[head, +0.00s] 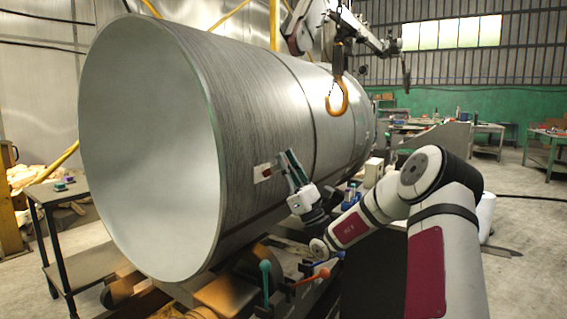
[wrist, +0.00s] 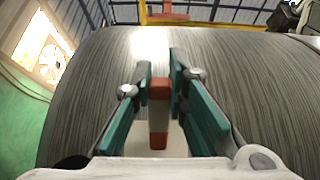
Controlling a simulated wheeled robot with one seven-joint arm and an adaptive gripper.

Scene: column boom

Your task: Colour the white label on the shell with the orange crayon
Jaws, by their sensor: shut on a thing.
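The shell (head: 255,110) is a large grey brushed-metal cylinder on its side; its curved wall also fills the wrist view (wrist: 260,90). The white label (head: 259,178) is a small patch low on the side facing my arm. A pale part of it shows between the fingers in the wrist view (wrist: 178,143). My gripper (head: 282,160), with teal fingers, is at the label's right edge. In the wrist view my gripper (wrist: 160,76) is shut on the orange crayon (wrist: 159,116), which has a pale wrapper.
An orange hook (head: 338,98) hangs in front of the shell's upper side. Clamps with coloured handles (head: 266,275) stand below the label, near my forearm. A small table (head: 55,190) is at the left. Workbenches (head: 487,140) stand farther back at the right.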

